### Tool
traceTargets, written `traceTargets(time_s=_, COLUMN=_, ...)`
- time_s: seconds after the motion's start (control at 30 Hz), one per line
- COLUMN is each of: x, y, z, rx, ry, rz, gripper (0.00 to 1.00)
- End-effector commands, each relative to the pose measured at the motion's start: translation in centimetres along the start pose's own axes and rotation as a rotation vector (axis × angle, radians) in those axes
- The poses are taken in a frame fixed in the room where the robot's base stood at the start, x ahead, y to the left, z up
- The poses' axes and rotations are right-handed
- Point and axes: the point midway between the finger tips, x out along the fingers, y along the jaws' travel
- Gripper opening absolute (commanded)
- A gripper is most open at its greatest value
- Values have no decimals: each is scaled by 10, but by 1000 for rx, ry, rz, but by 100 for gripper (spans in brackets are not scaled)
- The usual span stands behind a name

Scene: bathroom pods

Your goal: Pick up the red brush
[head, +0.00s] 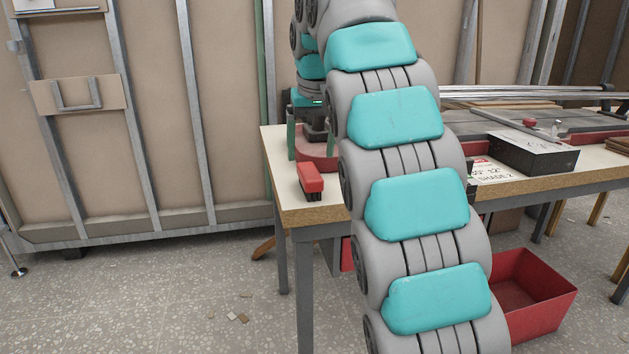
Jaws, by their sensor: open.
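The red brush (311,178) lies on the near left corner of the workbench top, with dark bristles facing down. My gripper (311,148) is beyond the brush, low over the bench, with its fingers apart. It is around or in front of a dark item on a round red base (318,163); I cannot tell whether it touches that item. The brush is outside the fingers, on the near side. My arm covers part of the gripper's right side.
The workbench (292,217) carries a dark box (533,153), a printed sheet (490,173) and long metal profiles (520,92) on the right. A red bin (530,300) stands on the floor. Framed wall panels (90,140) stand behind. The floor at left is mostly clear.

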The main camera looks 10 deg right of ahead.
Motion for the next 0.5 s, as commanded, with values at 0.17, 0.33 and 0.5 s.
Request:
traceTargets(time_s=0.17, x=12, y=0, z=-1, rx=-3, ry=2, rz=0, gripper=85)
traceTargets(time_s=0.33, x=28, y=0, z=0, rx=-1, ry=-2, rz=0, gripper=85)
traceTargets(time_s=0.5, x=32, y=0, z=-1, rx=-1, ry=1, rz=0, gripper=85)
